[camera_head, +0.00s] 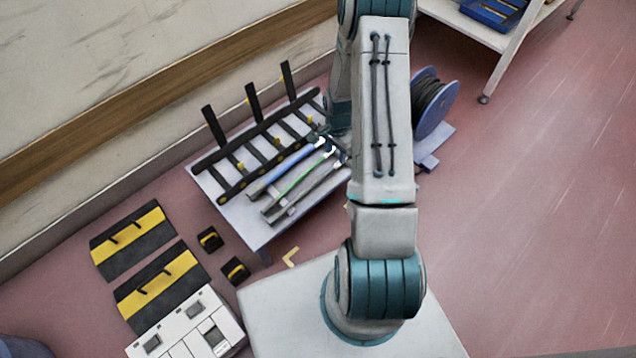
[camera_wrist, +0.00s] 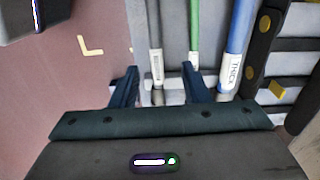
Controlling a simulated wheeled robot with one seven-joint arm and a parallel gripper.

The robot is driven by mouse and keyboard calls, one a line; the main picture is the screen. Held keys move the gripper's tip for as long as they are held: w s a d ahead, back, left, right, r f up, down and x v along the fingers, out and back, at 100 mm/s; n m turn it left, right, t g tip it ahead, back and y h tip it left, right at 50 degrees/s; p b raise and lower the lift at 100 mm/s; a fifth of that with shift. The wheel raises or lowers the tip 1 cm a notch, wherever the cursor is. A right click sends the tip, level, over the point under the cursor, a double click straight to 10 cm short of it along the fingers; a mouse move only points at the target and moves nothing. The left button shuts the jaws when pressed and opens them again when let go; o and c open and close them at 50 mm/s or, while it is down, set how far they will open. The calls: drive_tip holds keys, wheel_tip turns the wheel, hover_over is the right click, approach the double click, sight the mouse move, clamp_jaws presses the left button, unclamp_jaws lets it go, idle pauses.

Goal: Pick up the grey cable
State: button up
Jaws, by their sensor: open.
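The grey cable (camera_head: 308,188) lies on a light table (camera_head: 238,225) beside a green cable (camera_head: 296,177) and a blue cable (camera_head: 285,168). In the wrist view the grey cable (camera_wrist: 153,25) runs away from me and has a white label on its near part. My gripper (camera_wrist: 159,72) is open, with one finger on each side of the grey cable's line. The right finger is close to the green cable (camera_wrist: 194,25). The blue cable (camera_wrist: 240,35) is farther right. I cannot tell whether the fingers touch anything.
A black rack (camera_head: 255,145) with upright posts stands on the table behind the cables. A blue reel with dark cable (camera_head: 432,103) is right of my arm. Black-and-yellow cases (camera_head: 160,285) lie on the floor at left. The floor at right is clear.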

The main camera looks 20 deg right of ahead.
sight(335, 166)
drive_tip(key=f+b, duration=0.1)
drive_tip(key=f, duration=0.2)
drive_tip(key=f+b, duration=0.1)
drive_tip(key=f, duration=0.1)
drive_tip(key=shift+s+f+b, duration=0.1)
drive_tip(key=shift+s+b, duration=0.25)
drive_tip(key=shift+s, duration=0.05)
clamp_jaws()
drive_tip(key=shift+r, duration=0.2)
